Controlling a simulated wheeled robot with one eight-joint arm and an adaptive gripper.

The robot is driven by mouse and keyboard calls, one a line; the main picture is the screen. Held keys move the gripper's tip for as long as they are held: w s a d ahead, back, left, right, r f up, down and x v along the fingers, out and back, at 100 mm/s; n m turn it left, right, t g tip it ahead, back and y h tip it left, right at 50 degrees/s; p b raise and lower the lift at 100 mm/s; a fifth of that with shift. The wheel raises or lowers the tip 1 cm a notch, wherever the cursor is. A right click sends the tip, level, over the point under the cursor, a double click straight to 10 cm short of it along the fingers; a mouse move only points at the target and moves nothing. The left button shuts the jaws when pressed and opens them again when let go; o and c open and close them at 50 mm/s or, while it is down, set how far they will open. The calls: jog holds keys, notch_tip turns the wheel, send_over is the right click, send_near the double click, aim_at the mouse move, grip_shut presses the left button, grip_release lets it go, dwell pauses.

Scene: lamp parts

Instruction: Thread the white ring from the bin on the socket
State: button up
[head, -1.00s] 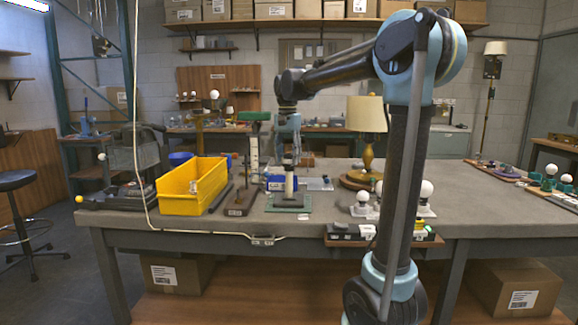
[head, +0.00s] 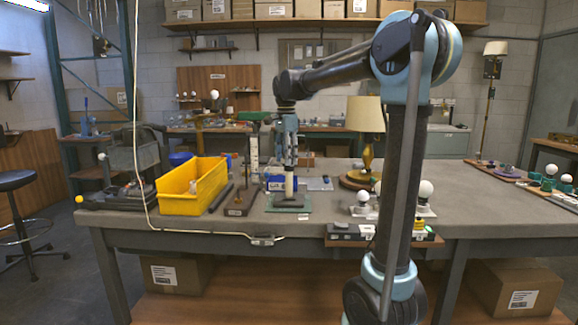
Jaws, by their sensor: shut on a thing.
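The yellow bin (head: 180,204) stands at the left of the workbench. The socket (head: 289,187) is a small upright post with a pale lower part, on a green base plate (head: 303,206) right of the bin. My gripper (head: 290,164) points straight down over the socket, with its fingertips at the post's top and hiding it. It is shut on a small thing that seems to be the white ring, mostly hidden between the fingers. I cannot tell whether the ring is around the post or just above it. The inside of the bin is mostly hidden.
A dark block with an upright post (head: 239,203) stands between bin and socket. A blue item (head: 275,183) lies behind the socket. A lamp with a beige shade (head: 366,114) and several white bulbs (head: 426,189) stand to the right. A cable (head: 203,233) runs along the bench front.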

jog(key=shift+w+m, duration=0.1)
jog(key=shift+m, duration=0.4)
jog(key=o, duration=1)
jog(key=shift+m, duration=0.4)
jog(key=shift+c, duration=0.2)
jog(key=o, duration=0.5)
